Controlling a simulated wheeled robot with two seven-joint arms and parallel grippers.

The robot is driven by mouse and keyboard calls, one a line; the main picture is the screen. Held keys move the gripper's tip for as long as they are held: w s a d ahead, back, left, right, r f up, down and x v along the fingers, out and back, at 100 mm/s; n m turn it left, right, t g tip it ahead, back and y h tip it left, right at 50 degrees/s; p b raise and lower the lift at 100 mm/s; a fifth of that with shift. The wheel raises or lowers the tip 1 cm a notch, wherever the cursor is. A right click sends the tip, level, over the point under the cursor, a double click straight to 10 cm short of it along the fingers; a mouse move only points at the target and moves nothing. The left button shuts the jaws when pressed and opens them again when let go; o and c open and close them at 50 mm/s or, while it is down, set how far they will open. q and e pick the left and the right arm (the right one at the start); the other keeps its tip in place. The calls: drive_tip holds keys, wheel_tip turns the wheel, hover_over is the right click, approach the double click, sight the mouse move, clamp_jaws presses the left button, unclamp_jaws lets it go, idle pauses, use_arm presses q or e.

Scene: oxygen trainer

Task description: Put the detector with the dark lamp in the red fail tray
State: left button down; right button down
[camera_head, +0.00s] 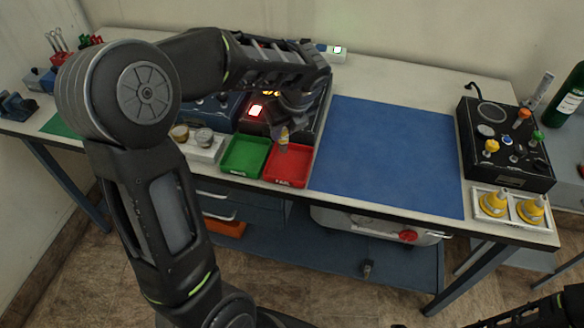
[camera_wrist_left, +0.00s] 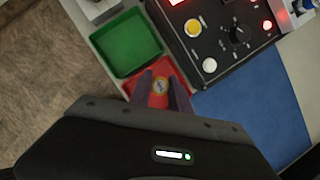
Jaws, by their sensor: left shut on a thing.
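My left gripper (camera_head: 285,122) is shut on a small detector (camera_head: 283,139) with a yellowish body and a grey tip. It hangs over the back part of the red fail tray (camera_head: 288,178). In the left wrist view the detector (camera_wrist_left: 160,87) sits between the two dark fingers (camera_wrist_left: 161,92), with the red tray (camera_wrist_left: 136,73) beneath it. I see no clear gap or contact between detector and tray. Whether its lamp is dark cannot be made out. The tray's visible floor looks empty.
A green tray (camera_head: 245,157) adjoins the red one on the left. A white holder (camera_head: 203,153) with two round pieces is farther left. A black test unit with a lit red lamp (camera_head: 256,111) stands behind. The blue mat (camera_head: 385,155) is bare. Two yellow-bodied bottles (camera_head: 494,204) stand at right.

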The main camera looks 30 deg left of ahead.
sight(283, 142)
use_arm(q)
drive_tip(key=shift+f+b, duration=1.8)
drive_tip(key=shift+f, duration=0.4)
drive_tip(key=c, duration=1.1)
unclamp_jaws()
drive_tip(key=shift+r, duration=0.1)
drive_tip(key=v, duration=0.7)
drive_tip(key=shift+d+r, duration=0.15)
drive_tip(key=shift+r, duration=0.2)
drive_tip(key=shift+s+f, duration=0.1)
